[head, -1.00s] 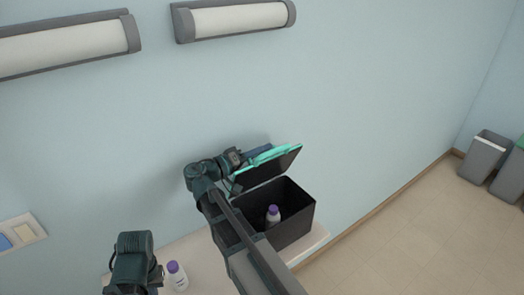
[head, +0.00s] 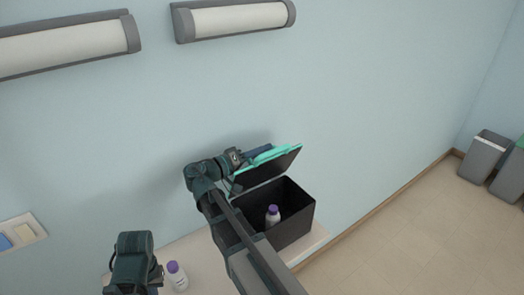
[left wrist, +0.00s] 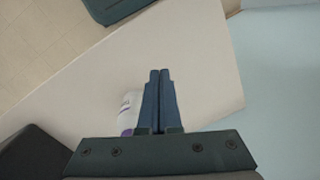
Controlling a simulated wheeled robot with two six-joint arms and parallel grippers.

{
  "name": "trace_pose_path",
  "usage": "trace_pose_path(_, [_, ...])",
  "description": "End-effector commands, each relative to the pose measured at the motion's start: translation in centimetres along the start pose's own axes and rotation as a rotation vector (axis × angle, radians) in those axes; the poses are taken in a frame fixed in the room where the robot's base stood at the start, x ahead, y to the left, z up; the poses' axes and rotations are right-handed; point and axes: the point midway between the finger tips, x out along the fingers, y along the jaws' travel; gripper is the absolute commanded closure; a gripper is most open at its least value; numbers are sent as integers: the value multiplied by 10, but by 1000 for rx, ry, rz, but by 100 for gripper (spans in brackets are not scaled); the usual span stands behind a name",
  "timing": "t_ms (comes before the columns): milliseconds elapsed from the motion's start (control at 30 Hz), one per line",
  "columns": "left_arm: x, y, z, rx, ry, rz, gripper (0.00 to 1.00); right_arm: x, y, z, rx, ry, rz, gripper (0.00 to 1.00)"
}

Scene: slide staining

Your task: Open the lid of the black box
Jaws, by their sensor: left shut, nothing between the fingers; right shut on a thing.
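The black box (head: 298,222) stands on the table against the wall. Its lid (head: 268,170), dark inside with a teal edge, is raised and tilted back over the box's rear left side. A white bottle with a purple cap (head: 273,216) stands inside the box. My right gripper (head: 256,154) is at the lid's upper edge, shut on the lid; its fingertips are partly hidden. My left gripper shows in the left wrist view (left wrist: 159,100), shut and empty above the table; in the head view only its arm shows clearly, at the lower left.
A second white bottle with a purple cap (head: 177,275) stands on the table (head: 203,265) beside my left arm. It also shows beside the left fingers in the left wrist view (left wrist: 128,112). Grey bins (head: 486,155) stand far right on the floor.

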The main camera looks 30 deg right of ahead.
Motion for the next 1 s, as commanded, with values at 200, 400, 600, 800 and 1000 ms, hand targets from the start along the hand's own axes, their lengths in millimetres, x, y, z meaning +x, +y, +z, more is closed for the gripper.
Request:
trace_pose_path(200, [0,0,0,0,0,0,100,0,-1,1,1,-3,-2,100])
trace_pose_path(400, [0,0,0,0,0,0,100,0,-8,-10,-52,-3,-3,100])
trace_pose_path(600, [1,0,0,0,0,0,100,0,-21,-27,-102,-3,-4,100])
trace_pose_path(800, [1,0,0,0,0,0,100,-1,-21,-26,-101,-2,-5,100])
trace_pose_path(1000, [1,0,0,0,0,0,100,0,-20,-25,-101,-2,-5,56])
